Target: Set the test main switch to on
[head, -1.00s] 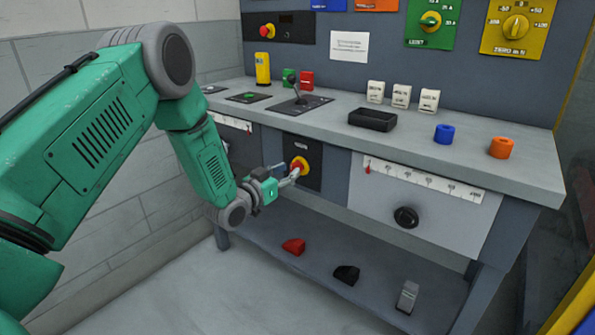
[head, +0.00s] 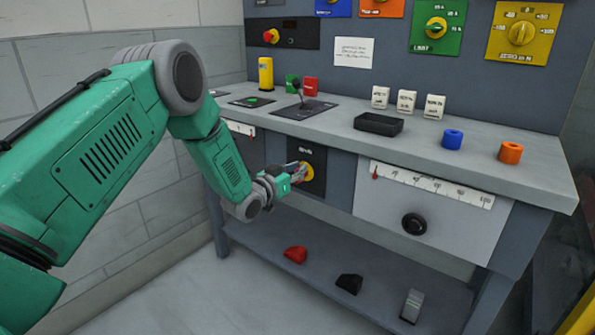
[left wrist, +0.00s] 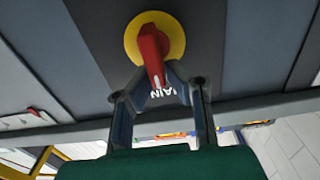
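The test main switch (head: 307,172) is a red handle on a yellow disc, set in a dark panel on the front of the bench. My left gripper (head: 299,171) is at it and hides most of the handle in the head view. In the left wrist view, the yellow disc (left wrist: 172,30) and the red handle (left wrist: 150,50) show clearly. The handle points toward the wrist, slightly tilted. The fingertips of my left gripper (left wrist: 158,76) are drawn in around its outer end and appear to touch both sides. The label beside the disc is partly covered. My right gripper is out of view.
A black knob (head: 414,223) sits right of the switch. A lower shelf (head: 325,278) holds several small parts.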

